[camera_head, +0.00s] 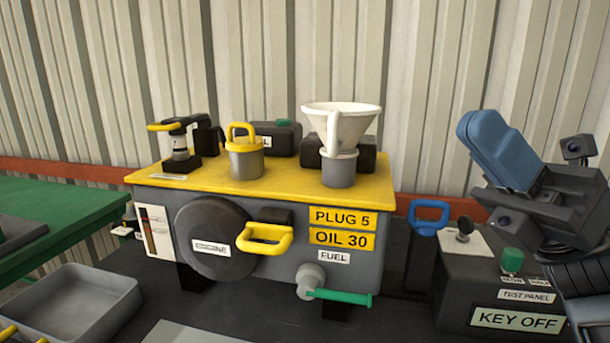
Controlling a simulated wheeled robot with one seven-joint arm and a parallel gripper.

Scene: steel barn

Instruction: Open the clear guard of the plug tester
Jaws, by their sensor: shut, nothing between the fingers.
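The plug tester (181,162) appears to be the small black-based device at the left end of the yellow top. A pale upright cylinder stands on its base, with a yellow handle (161,127) reaching left from its top. The clear guard cannot be told apart clearly at this size; it seems to sit around the cylinder, under the handle. My gripper (476,128), with blue fingers on a dark body, is at the right of the view, raised above the test panel. Its fingers are together and hold nothing. It is well apart from the tester.
The yellow-topped engine unit (215,181) also bears a grey can (245,163), black containers and a white funnel (339,116). A yellow handle (268,246) and a green lever (345,297) stick out in front. The test panel (506,292) and blue handle (430,214) stand right, a grey tray (75,300) left.

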